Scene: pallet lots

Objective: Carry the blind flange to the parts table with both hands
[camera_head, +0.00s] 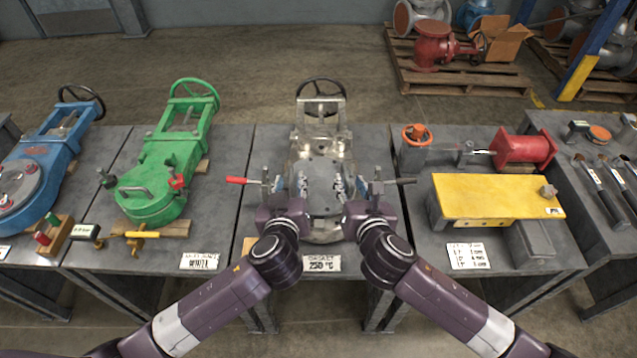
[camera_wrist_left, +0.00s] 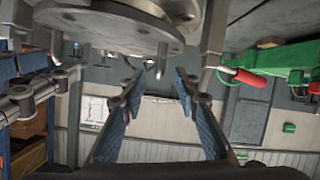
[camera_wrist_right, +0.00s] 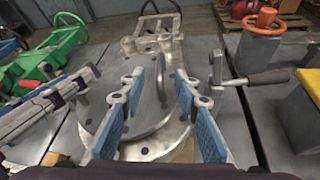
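The blind flange (camera_head: 322,180) is a grey metal disc with bolt holes, on the bare-metal valve (camera_head: 327,143) on the middle table. My left gripper (camera_head: 285,188) is at its left side and my right gripper (camera_head: 352,188) at its right side. In the left wrist view the flange (camera_wrist_left: 110,28) is above the spread blue-padded fingers (camera_wrist_left: 158,76), with nothing clamped. In the right wrist view the flange (camera_wrist_right: 135,118) has an upright handle (camera_wrist_right: 161,78), seen between the spread fingers (camera_wrist_right: 159,82). I cannot tell whether the pads touch anything.
A red-handled clamp (camera_head: 240,181) and a dark-handled one (camera_head: 400,181) flank the valve. A green valve (camera_head: 155,190) and blue valve (camera_head: 35,160) are on the left. A yellow block (camera_head: 490,198) and red cylinder (camera_head: 525,149) occupy the right table; brushes (camera_head: 590,175) lie farther right.

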